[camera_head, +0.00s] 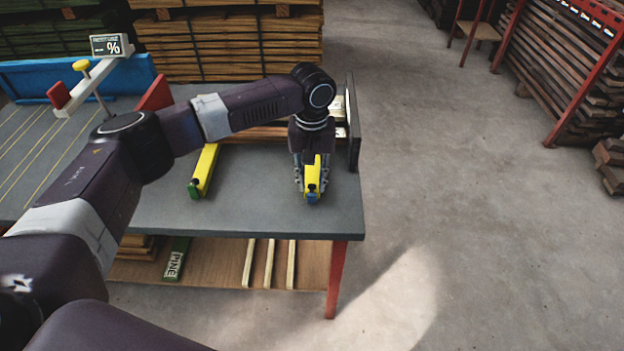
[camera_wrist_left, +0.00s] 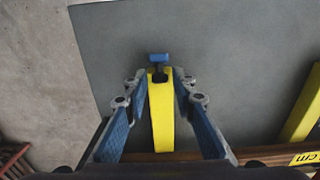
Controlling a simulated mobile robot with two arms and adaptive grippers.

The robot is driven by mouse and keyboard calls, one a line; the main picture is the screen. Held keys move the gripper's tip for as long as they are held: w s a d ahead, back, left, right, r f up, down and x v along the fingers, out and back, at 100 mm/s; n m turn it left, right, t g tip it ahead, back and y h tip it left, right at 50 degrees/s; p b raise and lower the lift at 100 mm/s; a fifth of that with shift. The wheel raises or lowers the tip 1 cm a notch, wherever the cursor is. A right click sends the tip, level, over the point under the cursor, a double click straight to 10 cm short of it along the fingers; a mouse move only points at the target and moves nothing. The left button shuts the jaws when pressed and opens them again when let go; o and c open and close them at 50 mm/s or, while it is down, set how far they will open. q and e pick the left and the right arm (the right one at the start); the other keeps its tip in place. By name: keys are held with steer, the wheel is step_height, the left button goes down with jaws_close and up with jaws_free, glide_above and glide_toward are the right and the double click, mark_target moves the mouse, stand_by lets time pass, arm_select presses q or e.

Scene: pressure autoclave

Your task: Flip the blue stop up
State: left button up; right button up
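The blue stop (camera_head: 312,197) is at the near end of a short yellow bar (camera_head: 313,172) by the right end of the grey table. In the left wrist view the blue stop (camera_wrist_left: 160,60) shows as a small T shape on a dark mount, just beyond the end of the yellow bar (camera_wrist_left: 161,112). My left gripper (camera_head: 312,186) points down over this bar, and its fingers hide part of it. In the left wrist view my left gripper (camera_wrist_left: 160,76) has one finger on each side of the bar, with narrow gaps. My right gripper is not in view.
A second yellow bar (camera_head: 206,168) with a green stop (camera_head: 194,189) lies to the left. The grey table (camera_head: 250,211) has bare surface between the bars. A dark upright panel (camera_head: 353,130) stands at its right edge. Stacked planks (camera_head: 232,45) stand behind.

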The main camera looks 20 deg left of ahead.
arm_select(q)
jaws_close()
steer(key=shift+w+r+g+p, duration=0.3)
steer(key=shift+w+r+p, duration=0.05)
steer(key=shift+p, duration=0.65)
steer(key=shift+w+p, duration=0.1)
steer(key=shift+p, duration=0.2)
steer(key=shift+w+a+f+g+p, duration=0.2)
steer(key=shift+w+g+p, duration=0.1)
steer(key=shift+g, duration=0.1)
steer(key=shift+w+f+g+h, duration=0.15)
steer(key=shift+w+g+h, duration=0.1)
steer(key=shift+g+h, duration=0.05)
steer(key=shift+w+a+f+b, duration=0.15)
steer(key=shift+w+b, duration=0.1)
steer(key=shift+b, duration=0.4)
steer(key=b, duration=0.2)
steer(key=g+b, duration=0.1)
steer(key=b, duration=0.2)
steer(key=shift+w+f, duration=0.25)
steer(key=shift+f, duration=0.05)
steer(key=shift+s+g+h+b, duration=0.3)
steer(key=shift+g+b, duration=0.2)
steer(key=shift+b, duration=0.2)
